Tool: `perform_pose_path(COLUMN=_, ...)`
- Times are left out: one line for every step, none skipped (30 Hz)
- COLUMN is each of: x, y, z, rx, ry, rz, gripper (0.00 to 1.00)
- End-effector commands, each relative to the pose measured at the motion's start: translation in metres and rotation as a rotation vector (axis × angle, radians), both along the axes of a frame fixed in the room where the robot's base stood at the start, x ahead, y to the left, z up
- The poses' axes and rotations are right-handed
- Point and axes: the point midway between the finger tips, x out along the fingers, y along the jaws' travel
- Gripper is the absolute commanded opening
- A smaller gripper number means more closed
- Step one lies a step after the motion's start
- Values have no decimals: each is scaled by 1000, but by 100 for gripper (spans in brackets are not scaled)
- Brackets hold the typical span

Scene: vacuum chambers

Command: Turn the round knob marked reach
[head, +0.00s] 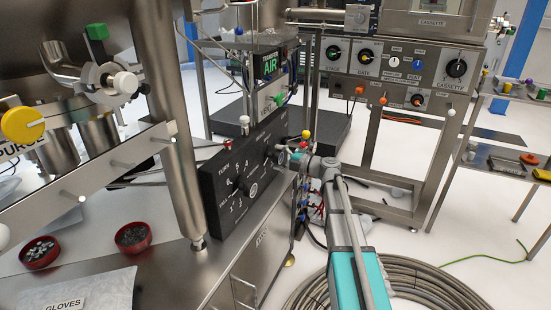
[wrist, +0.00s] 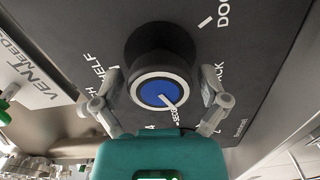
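In the wrist view a round black knob (wrist: 160,60) with a white ring and a blue cap stands out from a dark panel. A white line on the cap points to the lower right. Letters ending in "CH" show left of the knob, partly covered; I cannot tell whether they read "reach". My gripper (wrist: 160,86) has one grey finger on each side of the knob, with narrow gaps between fingers and knob. In the head view my gripper (head: 293,158) is at the right end of the black panel (head: 225,195), and the knob cannot be made out clearly.
Panel words ending in "HELF", "ACK" and "DO…" surround the knob. A "VENT NEEDLE" label (wrist: 27,80) is at the left. In the head view, red bowls (head: 132,238) stand on the steel bench, a steel post (head: 172,130) rises beside the panel, and coiled hose (head: 420,285) lies on the floor.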

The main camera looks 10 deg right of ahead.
Motion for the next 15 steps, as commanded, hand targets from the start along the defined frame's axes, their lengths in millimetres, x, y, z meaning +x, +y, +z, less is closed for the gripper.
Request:
perform_pose_path(x=0, y=0, z=0, rx=0, ry=0, rz=1, gripper=100)
perform_pose_path(x=0, y=1, z=0, rx=0, ry=0, rz=2, gripper=100)
perform_pose_path(x=0, y=1, z=0, rx=1, ry=1, rz=2, gripper=100)
perform_pose_path(x=0, y=1, z=0, rx=1, ry=1, rz=3, gripper=100)
perform_pose_path(x=0, y=1, z=0, rx=1, ry=1, rz=3, gripper=100)
perform_pose_path(x=0, y=1, z=0, rx=1, ry=1, rz=3, gripper=100)
perform_pose_path(x=-1, y=2, z=0, rx=1, ry=0, rz=4, gripper=100)
perform_pose_path(x=-1, y=2, z=0, rx=1, ry=0, rz=4, gripper=100)
perform_pose_path(x=-1, y=2, z=0, rx=1, ry=0, rz=4, gripper=100)
perform_pose_path(x=-1, y=2, z=0, rx=1, ry=0, rz=4, gripper=100)
perform_pose_path(x=-1, y=2, z=0, rx=1, ry=0, rz=4, gripper=100)
perform_pose_path(x=-1, y=1, z=0, rx=1, ry=0, rz=4, gripper=100)
perform_pose_path(x=-2, y=1, z=0, rx=1, ry=0, rz=4, gripper=100)
perform_pose_path(x=-2, y=0, z=0, rx=1, ry=0, rz=4, gripper=100)
perform_pose_path(x=-3, y=-1, z=0, rx=1, ry=0, rz=4, gripper=100)
